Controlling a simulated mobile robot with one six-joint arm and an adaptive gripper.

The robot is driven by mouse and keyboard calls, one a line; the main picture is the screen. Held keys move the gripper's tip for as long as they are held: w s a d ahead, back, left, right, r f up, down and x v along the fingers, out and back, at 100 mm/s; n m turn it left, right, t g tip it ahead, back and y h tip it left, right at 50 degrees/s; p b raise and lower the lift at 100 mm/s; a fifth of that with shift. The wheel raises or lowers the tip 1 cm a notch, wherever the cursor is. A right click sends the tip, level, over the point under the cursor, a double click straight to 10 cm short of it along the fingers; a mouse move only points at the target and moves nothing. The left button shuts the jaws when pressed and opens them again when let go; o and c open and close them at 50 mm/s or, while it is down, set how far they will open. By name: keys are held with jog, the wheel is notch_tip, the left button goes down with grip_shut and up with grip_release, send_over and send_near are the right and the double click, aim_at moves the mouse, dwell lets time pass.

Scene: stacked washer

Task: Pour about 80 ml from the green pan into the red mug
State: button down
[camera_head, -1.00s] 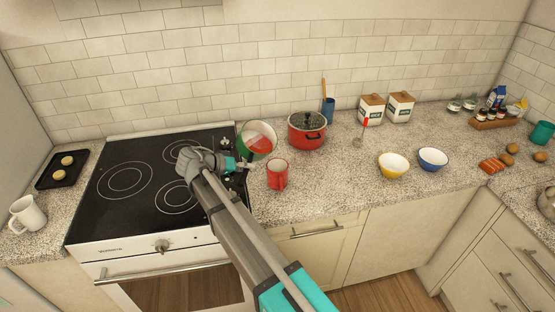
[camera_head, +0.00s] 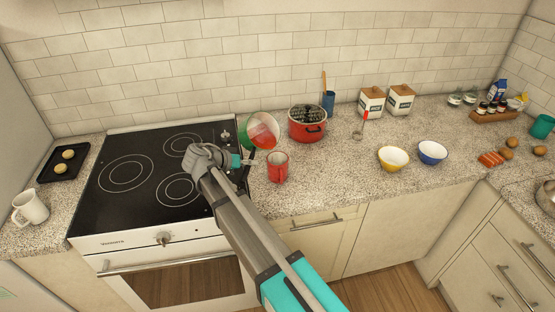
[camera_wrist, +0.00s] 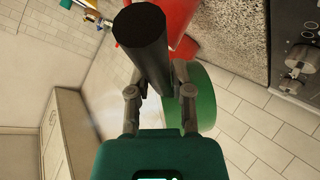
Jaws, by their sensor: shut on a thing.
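The green pan (camera_head: 247,127) is tilted to the right, with red liquid at its lower rim, just above and behind the red mug (camera_head: 278,168). The mug stands upright on the counter to the right of the stove. My gripper (camera_head: 236,162) is shut on the pan's dark handle. In the wrist view, my gripper (camera_wrist: 160,95) holds the black handle (camera_wrist: 145,45) between its fingers, and the green pan side (camera_wrist: 204,105) shows behind it. I cannot tell how much liquid is in the mug.
A red pot (camera_head: 307,125) with a lid stands close behind the mug. The black stove (camera_head: 125,195) lies to the left. Yellow (camera_head: 393,158) and blue (camera_head: 432,152) bowls sit to the right.

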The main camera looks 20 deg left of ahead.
jog(key=shift+f, duration=0.15)
jog(key=shift+f, duration=0.2)
jog(key=shift+d+m+y, duration=0.1)
jog(key=shift+m+y, duration=0.2)
jog(key=shift+y, duration=0.1)
jog(key=shift+d+y, duration=0.2)
jog(key=shift+y, duration=0.2)
jog(key=shift+s+m+t+y, duration=0.1)
jog(key=shift+m+t+y, duration=0.2)
jog(key=shift+t+y, duration=0.25)
dwell(1.4)
